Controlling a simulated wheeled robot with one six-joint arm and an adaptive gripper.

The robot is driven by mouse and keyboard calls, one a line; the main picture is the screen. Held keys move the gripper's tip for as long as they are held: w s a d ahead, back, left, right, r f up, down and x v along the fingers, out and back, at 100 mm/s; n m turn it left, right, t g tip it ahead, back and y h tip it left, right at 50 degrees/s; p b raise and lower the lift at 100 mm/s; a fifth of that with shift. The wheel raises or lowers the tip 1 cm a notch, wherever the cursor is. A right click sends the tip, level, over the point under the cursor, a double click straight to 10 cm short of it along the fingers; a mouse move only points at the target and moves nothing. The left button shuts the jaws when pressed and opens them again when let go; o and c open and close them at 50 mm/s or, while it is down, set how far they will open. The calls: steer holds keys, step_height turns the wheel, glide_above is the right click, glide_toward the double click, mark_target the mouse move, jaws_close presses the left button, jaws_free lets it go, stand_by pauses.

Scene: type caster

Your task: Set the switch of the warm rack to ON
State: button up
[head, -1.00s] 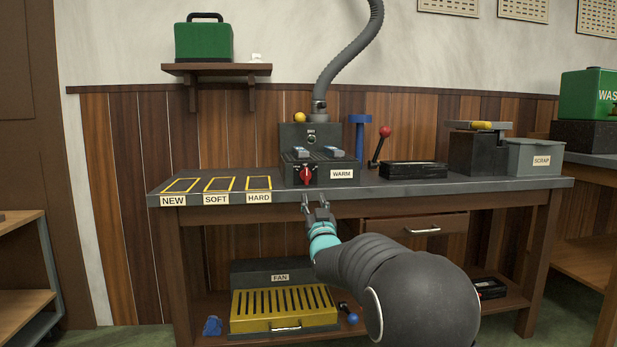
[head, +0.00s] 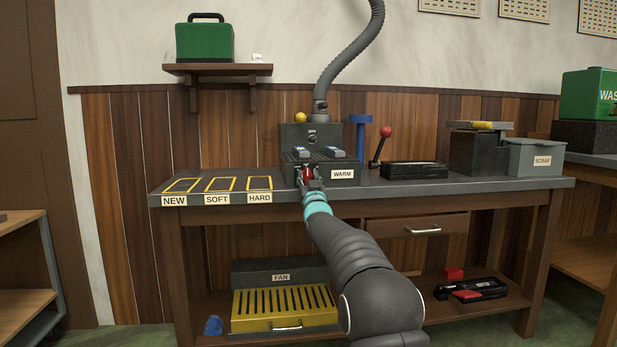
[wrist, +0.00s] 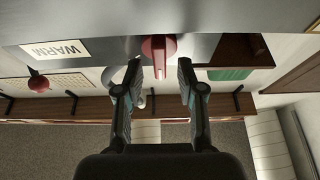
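The warm rack (head: 291,171) is a dark box on the bench with a white WARM label (head: 343,174) on its front. The label shows upside down in the wrist view (wrist: 55,49). The rack's red switch knob (head: 307,174) is on its front face, partly hidden by my gripper. In the wrist view the red knob (wrist: 158,50) is ahead of the fingertips, between their lines. My gripper (head: 311,178) is at the rack's front; in the wrist view its fingers (wrist: 172,78) are apart with a gap between them. I cannot tell whether they touch the knob.
The bench top (head: 400,188) carries NEW, SOFT and HARD marked areas (head: 220,185) at left. A red-knobbed lever (head: 385,133), a black box (head: 414,169) and a grey SCRAP bin (head: 535,156) stand to the right. A drawer (head: 420,227) is below the bench top.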

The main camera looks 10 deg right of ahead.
steer(key=shift+w+r, duration=0.15)
steer(key=shift+w, duration=0.25)
jaws_close()
